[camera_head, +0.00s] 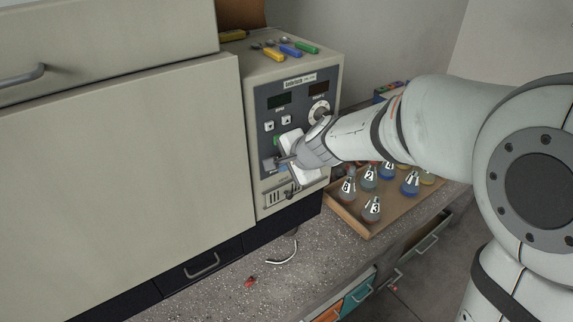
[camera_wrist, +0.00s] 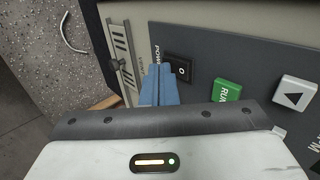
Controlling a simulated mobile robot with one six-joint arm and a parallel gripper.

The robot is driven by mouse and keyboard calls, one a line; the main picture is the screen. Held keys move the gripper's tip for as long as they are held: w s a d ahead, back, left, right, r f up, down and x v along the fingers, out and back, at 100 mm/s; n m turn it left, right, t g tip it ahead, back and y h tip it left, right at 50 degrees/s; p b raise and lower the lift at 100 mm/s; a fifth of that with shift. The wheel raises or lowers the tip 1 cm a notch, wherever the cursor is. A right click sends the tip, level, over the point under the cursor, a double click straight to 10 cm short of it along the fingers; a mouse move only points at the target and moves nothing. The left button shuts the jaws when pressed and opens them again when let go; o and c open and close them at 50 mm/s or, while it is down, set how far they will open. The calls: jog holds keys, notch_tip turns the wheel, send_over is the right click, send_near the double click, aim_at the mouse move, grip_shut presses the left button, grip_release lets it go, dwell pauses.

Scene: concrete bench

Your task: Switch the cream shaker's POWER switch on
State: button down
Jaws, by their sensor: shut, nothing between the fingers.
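The cream shaker (camera_head: 292,73) stands on the bench with its dark control panel facing the room. In the wrist view its black POWER switch (camera_wrist: 180,69) shows an "O" mark beside the POWER lettering. My gripper (camera_wrist: 159,72) is shut, with its blue fingers together and nothing between them. The fingertips are right beside the switch, on its left in the wrist view; I cannot tell whether they touch it. In the head view my gripper (camera_head: 278,160) is at the lower panel and hides part of it.
The green RUN button (camera_wrist: 228,90) and a white arrow button (camera_wrist: 294,93) lie near the switch. A wooden tray (camera_head: 350,224) of numbered flasks stands right of the shaker. A large cream cabinet (camera_head: 120,180) is on the left. Small pens (camera_head: 290,50) lie on top of the shaker.

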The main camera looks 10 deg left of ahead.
jog(key=shift+w+b, duration=0.1)
jog(key=shift+b, duration=0.85)
jog(key=shift+a, duration=0.1)
jog(key=shift+r+p, duration=0.7)
jog(key=shift+r, duration=0.1)
